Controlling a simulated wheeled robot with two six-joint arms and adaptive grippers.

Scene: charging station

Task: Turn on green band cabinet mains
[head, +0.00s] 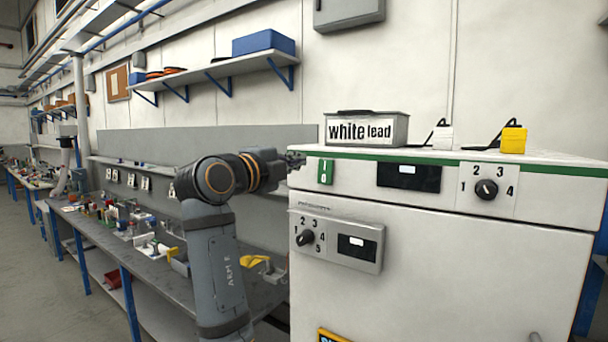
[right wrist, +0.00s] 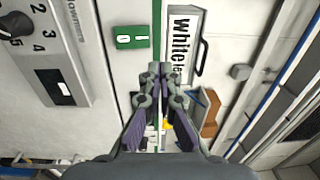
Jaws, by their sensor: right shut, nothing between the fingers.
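The white cabinet with a green band (head: 440,159) stands at the right in the head view. Its green mains switch (head: 326,172) sits at the upper left of the front, just below the band. In the right wrist view the switch (right wrist: 132,37) shows the marks 0 and I; I cannot tell which side is pressed. My right gripper (head: 298,160) is shut and empty, at the cabinet's upper left edge, left of the switch and slightly above it. In the right wrist view its fingertips (right wrist: 161,70) appear apart from the switch. My left gripper is not in view.
A "white lead" box (head: 366,129), a white plug (head: 442,137) and a yellow plug (head: 513,140) are on the cabinet top. The front has a dial (head: 486,189), a dark display (head: 408,177) and a lower dial panel (head: 335,239). A cluttered workbench (head: 225,290) stands left.

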